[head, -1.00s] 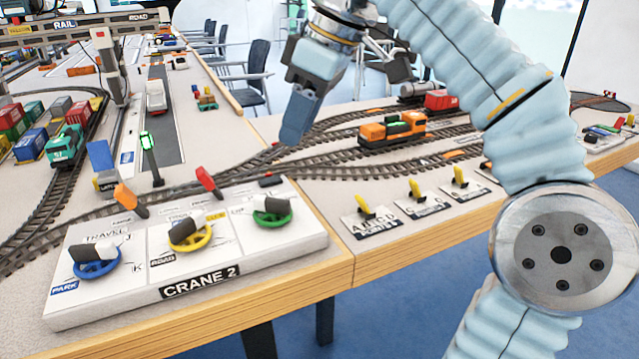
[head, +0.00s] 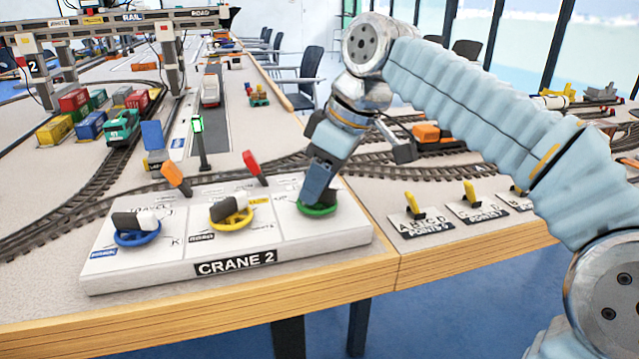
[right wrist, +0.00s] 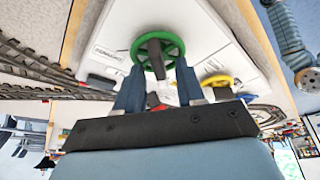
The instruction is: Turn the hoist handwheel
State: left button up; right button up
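The CRANE 2 panel (head: 190,262) carries three handwheels: a blue one (head: 137,239) at left, a yellow one (head: 248,216) in the middle and a green one (head: 318,211) at right. I cannot read which is labelled hoist. My right gripper (head: 317,192) points down over the green handwheel and hides most of it. In the right wrist view the fingers of this gripper (right wrist: 157,72) are apart, on either side of the dark grip bar of the green handwheel (right wrist: 178,46). Contact is not visible. My left gripper is not in view.
An orange lever (head: 175,178) and a red lever (head: 253,166) stand behind the handwheels. A post with a green light (head: 198,140) stands behind the panel. Yellow point levers (head: 411,203) sit to the right. Tracks, wagons and the gantry crane (head: 110,18) lie beyond.

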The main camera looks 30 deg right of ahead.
grip_shut()
jog(key=shift+m, duration=0.3)
jog(key=m+h+p, duration=0.1)
jog(key=m, duration=0.1)
jog(key=m+p, duration=0.1)
jog(key=m, duration=0.1)
jog(key=shift+r+t+h, duration=0.15)
jog(key=shift+t+h, duration=0.25)
jog(key=shift+a+m+h+p, duration=0.1)
jog(key=shift+m+h+p, duration=0.35)
jog(key=shift+m, duration=0.8)
jog(key=shift+a+m+h+p, duration=0.1)
jog(key=shift+m+h+p, duration=0.3)
jog(key=shift+m, duration=0.85)
grip_release()
